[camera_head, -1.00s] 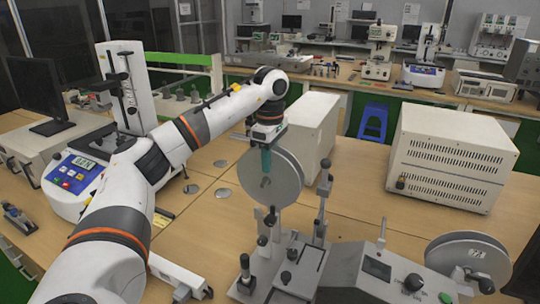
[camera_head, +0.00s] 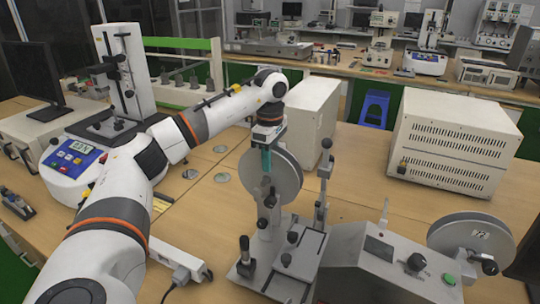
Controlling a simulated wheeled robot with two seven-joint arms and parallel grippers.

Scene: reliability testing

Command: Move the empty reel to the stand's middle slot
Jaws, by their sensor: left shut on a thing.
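The empty reel (camera_head: 286,178) is a grey disc held upright by my left gripper (camera_head: 266,162), whose teal fingers are shut on it near its hub. The reel hangs just behind and above the stand (camera_head: 300,255), a grey metal fixture with upright posts and black knobs. The posts overlap the reel's lower part, so I cannot tell whether it touches the stand. A second grey reel (camera_head: 468,238) sits at the right end of the machine. The middle slot is not clearly visible. My right gripper is not in view.
A grey control box (camera_head: 375,262) with a dial and green button joins the stand on the right. A large vented white box (camera_head: 455,142) stands behind it, and another white box (camera_head: 305,115) behind the reel. A tester (camera_head: 75,160) stands at left.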

